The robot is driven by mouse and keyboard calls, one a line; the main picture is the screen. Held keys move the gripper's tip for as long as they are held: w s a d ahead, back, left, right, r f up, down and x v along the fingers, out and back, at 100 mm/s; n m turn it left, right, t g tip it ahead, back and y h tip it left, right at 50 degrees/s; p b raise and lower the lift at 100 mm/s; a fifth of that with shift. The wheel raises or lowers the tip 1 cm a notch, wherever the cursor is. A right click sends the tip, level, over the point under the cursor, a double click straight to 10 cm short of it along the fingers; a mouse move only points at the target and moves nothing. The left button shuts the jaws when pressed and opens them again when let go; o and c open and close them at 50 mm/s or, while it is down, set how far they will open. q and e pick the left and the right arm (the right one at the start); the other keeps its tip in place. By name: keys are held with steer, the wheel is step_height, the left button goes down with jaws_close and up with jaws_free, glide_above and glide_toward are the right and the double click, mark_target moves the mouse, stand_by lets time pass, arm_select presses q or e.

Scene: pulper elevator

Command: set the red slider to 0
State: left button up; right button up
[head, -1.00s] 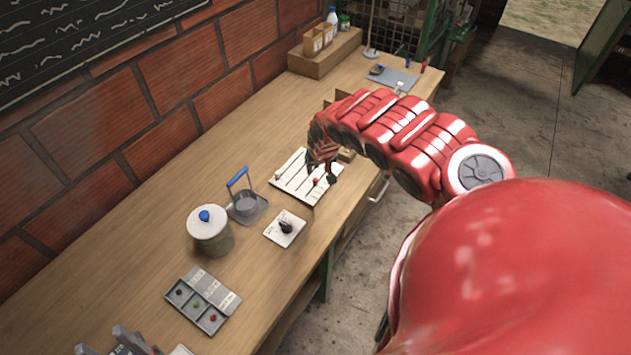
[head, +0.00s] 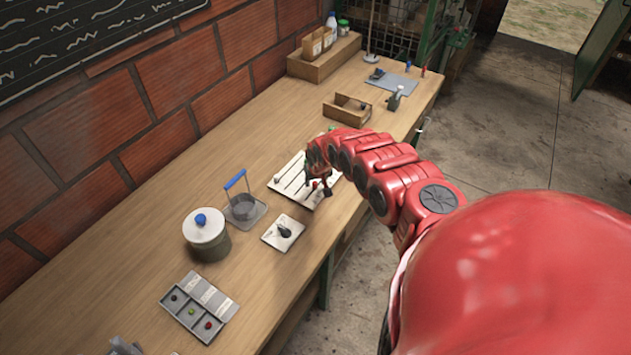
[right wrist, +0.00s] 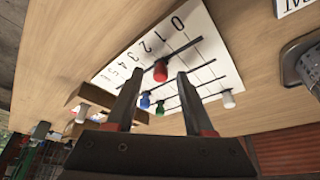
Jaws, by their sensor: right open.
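The white slider panel (head: 284,183) lies on the bench, with slots and a 0 to 5 scale. It also shows in the right wrist view (right wrist: 222,62), where the 0 is at the top. The red slider's knob (right wrist: 161,71) stands partway along its slot, around 2 or 3; the exact mark is hard to read. Blue, green and white knobs stand in the other slots. My right gripper (right wrist: 160,76) is open, and the red knob appears between its fingertips without visible contact. In the head view my right gripper (head: 318,180) is over the panel's right part. My left gripper is not in view.
A small card with a dark knob (head: 283,232), a lidded pot (head: 207,240) and a blue-handled device (head: 240,205) stand left of the panel. A wooden tray (head: 345,113) sits beyond it. A grey sample tray (head: 200,300) lies nearer. The brick wall borders the bench.

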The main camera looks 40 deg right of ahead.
jaws_close()
stand_by(1.4)
